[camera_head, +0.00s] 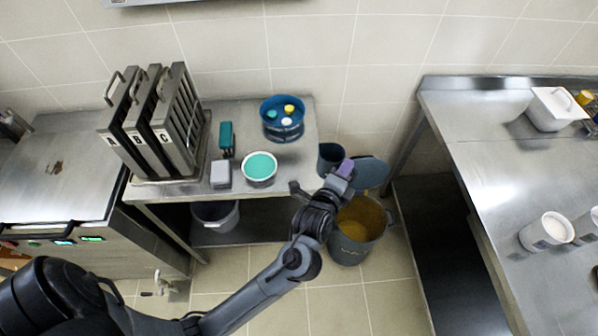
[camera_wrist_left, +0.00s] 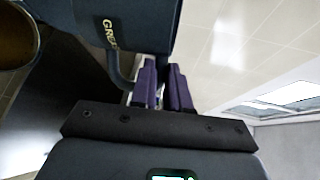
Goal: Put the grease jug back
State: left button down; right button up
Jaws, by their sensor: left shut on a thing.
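The grease jug (camera_head: 328,158) is a dark blue-grey vessel beside the right end of the steel bench in the head view. In the left wrist view the jug (camera_wrist_left: 125,35) fills the top, with "GRE" lettering and a handle on its near side. My left gripper (camera_head: 346,168) has purple fingers and is beside the jug, above the stockpot. In the left wrist view its fingers (camera_wrist_left: 164,88) are shut on the jug's handle. A large grey stockpot (camera_head: 349,250) with yellow-brown contents stands on the floor below. My right gripper is not in view.
The bench (camera_head: 303,115) holds a blue tub (camera_head: 282,129), a white tub with green contents (camera_head: 259,169) and a rack of lettered filters (camera_head: 160,130). A blue disc, perhaps a lid (camera_head: 371,173), is behind the pot. A steel counter (camera_head: 480,150) stands right.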

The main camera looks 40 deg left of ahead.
pick_arm(q)
jog(key=shift+w+a+f+b, duration=0.2)
jog(key=shift+a+f+b, duration=0.25)
jog(key=shift+a+f, duration=1.35)
jog(key=shift+w+a+f+b, duration=0.25)
jog(key=shift+a+f+b, duration=0.15)
jog(key=shift+a+f, duration=1.4)
jog(key=shift+w+a+f+b, duration=0.2)
jog(key=shift+a+f+b, duration=0.25)
jog(key=shift+a+f, duration=1.35)
jog(key=shift+a+r, duration=0.15)
jog(key=shift+a, duration=0.05)
jog(key=c, duration=1.1)
grip_release()
